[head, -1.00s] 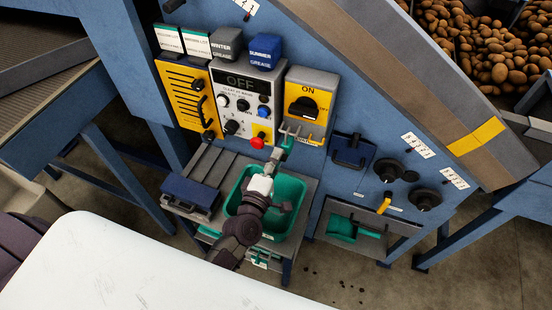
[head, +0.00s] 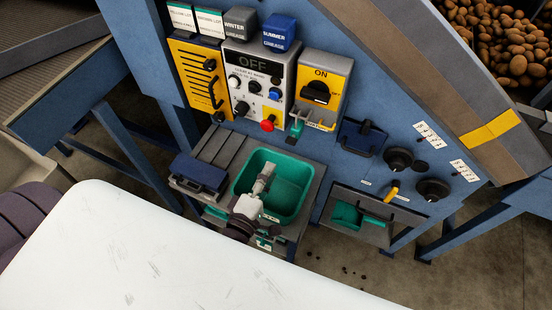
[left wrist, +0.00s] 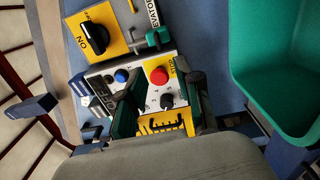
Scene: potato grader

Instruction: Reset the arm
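My left gripper (head: 265,180) is over the green tub (head: 243,188) in the head view, its arm folded back toward the white surface. In the left wrist view its two fingers (left wrist: 160,110) stand apart with nothing between them; the control panel shows through the gap. A green item (head: 297,127) hangs at the bracket under the yellow ON switch box (head: 324,85), apart from the gripper. It also shows in the left wrist view (left wrist: 158,37). My right gripper is in neither view.
The grey control box (head: 253,62) reads OFF and has a red button (head: 268,124). A dark blue case (head: 199,173) sits left of the tub. A green scoop (head: 346,215) lies on a shelf at right. The white surface (head: 150,260) fills the lower left.

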